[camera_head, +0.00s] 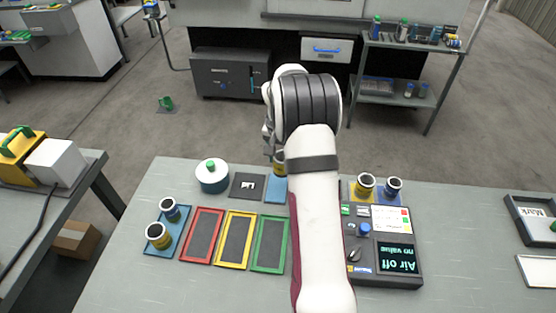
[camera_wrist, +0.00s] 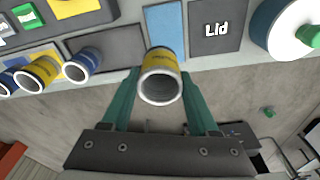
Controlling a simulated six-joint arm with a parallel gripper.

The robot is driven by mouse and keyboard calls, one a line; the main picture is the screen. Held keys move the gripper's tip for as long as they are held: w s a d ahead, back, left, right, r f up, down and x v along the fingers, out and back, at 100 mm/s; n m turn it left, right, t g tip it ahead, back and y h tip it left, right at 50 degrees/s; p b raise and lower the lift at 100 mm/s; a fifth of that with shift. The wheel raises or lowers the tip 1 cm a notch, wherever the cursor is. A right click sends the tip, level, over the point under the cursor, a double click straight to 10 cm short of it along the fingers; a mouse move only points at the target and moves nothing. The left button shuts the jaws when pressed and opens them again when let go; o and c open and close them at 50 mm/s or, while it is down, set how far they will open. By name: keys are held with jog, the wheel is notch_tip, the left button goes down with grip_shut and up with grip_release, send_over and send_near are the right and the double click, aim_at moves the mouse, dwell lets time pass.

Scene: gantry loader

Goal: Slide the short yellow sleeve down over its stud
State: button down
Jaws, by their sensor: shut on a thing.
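My gripper (camera_wrist: 158,78) is shut on a yellow sleeve (camera_wrist: 161,63) with a pale rim, one green finger on each side. The sleeve's open end faces the wrist camera and its bore looks empty from there. In the camera_head view only a little of the held sleeve (camera_head: 279,168) shows beside my arm, near the far end of a blue plate (camera_head: 275,190). The plate also shows beyond the sleeve in the wrist view (camera_wrist: 164,27). I cannot make out a stud; the sleeve's lower end is hidden.
A yellow sleeve (camera_head: 364,184) and a blue one (camera_head: 393,186) stand right of my arm, behind a control box (camera_head: 385,278). Another pair stands on a blue tray (camera_head: 181,240) at left. Red, yellow and green frames (camera_head: 269,244) lie between. A white-and-blue round container (camera_head: 212,181) stands behind.

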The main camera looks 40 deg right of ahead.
jog(key=s+r, duration=0.3)
jog(key=s, duration=0.5)
jog(key=s+r, duration=0.3)
jog(key=s, duration=0.4)
jog(key=shift+a+f, duration=0.25)
jog(key=shift+f, duration=1.7)
jog(key=shift+a+f, duration=0.2)
jog(key=shift+f, duration=1.7)
jog(key=shift+f, duration=0.2)
jog(key=shift+c, duration=0.3)
grip_release()
jog(key=shift+o, duration=0.3)
jog(key=shift+s, duration=0.1)
jog(key=shift+r, duration=0.1)
notch_tip(320, 180, up, 9)
